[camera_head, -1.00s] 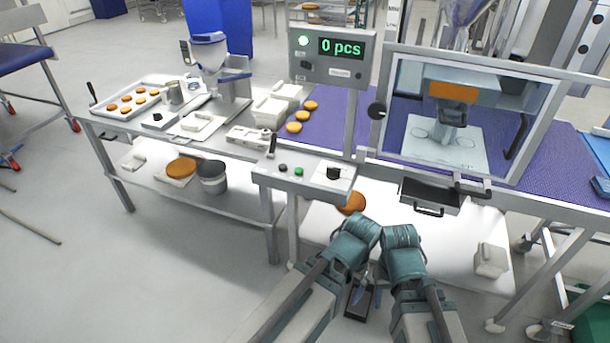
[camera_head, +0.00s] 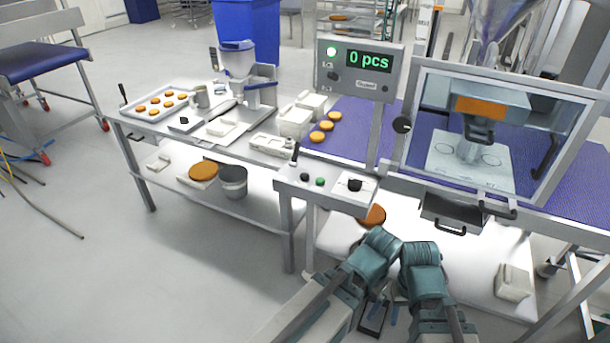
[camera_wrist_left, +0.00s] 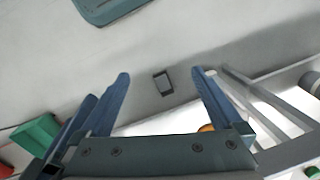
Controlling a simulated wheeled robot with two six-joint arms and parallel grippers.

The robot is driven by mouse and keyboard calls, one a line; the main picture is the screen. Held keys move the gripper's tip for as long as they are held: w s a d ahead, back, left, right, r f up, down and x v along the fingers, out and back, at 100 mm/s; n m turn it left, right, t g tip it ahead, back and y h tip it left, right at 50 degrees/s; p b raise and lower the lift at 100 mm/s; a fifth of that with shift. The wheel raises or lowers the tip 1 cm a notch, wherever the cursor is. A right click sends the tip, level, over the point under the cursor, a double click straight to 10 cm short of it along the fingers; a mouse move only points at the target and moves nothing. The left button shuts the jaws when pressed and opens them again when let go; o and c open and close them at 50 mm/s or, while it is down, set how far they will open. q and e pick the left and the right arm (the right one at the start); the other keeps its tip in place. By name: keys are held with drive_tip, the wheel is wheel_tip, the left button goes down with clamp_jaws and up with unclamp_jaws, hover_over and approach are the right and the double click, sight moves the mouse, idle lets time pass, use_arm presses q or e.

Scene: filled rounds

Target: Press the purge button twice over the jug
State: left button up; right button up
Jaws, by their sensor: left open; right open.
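A grey metal jug (camera_head: 200,98) stands upright on the left worktable, beside the tray. A control box (camera_head: 328,186) at the table's front carries a green button (camera_head: 320,182) and black knobs; I cannot tell which control is the purge button. The filling machine's nozzle (camera_head: 470,150) hangs behind a framed guard, above a pale plate. My right gripper (camera_head: 386,308) is low at the bottom centre of the head view, partly hidden by my arms, well below the control box.
A tray (camera_head: 140,113) of orange rounds lies at the table's left end. A display (camera_head: 370,60) reads 0 pcs. Rounds lie on the purple belt (camera_head: 352,128). A black drawer-like tray (camera_head: 452,212) juts out below the guard. A grey bucket (camera_head: 233,182) stands on the lower shelf.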

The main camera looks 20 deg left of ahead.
use_arm(q)
clamp_jaws()
idle(0.3)
idle(1.3)
